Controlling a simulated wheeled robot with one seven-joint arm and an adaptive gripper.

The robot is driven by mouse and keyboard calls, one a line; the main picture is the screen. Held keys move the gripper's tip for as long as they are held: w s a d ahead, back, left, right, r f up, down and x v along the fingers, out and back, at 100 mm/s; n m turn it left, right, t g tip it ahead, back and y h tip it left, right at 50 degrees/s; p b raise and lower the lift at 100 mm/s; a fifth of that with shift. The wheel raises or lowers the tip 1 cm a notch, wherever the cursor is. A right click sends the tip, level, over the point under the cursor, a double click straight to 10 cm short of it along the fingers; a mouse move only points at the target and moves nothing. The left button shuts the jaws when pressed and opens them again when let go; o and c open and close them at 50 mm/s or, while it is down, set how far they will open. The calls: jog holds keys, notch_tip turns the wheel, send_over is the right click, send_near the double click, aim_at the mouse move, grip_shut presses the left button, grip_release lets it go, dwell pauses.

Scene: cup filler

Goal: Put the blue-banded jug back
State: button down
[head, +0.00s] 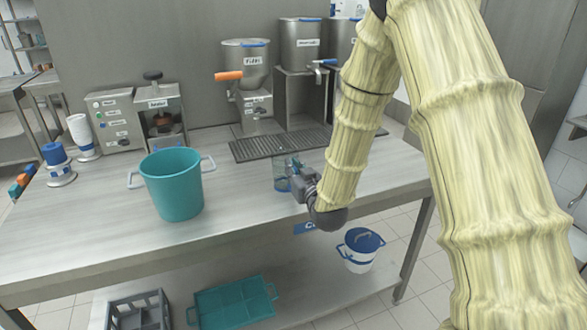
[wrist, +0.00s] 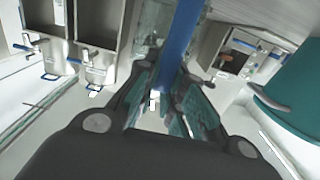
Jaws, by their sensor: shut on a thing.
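A clear jug with a blue band (head: 280,182) is at the middle of the steel counter, just in front of the dark drip grate. My gripper (head: 297,176) is shut on it from the right and partly hides it. In the wrist view the blue band (wrist: 180,45) runs upright between the two fingers of my gripper (wrist: 163,88). I cannot tell whether the jug's base touches the counter.
A large teal pot (head: 172,190) with side handles stands left of the jug. The drip grate (head: 262,147) and steel dispensers (head: 246,70) are behind. Below, the lower shelf holds a teal tray (head: 235,303), a grey crate (head: 138,312) and a white bucket (head: 360,258).

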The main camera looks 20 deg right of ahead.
jog(key=shift+f, duration=0.15)
jog(key=shift+f, duration=0.1)
jog(key=c, duration=1.5)
grip_release()
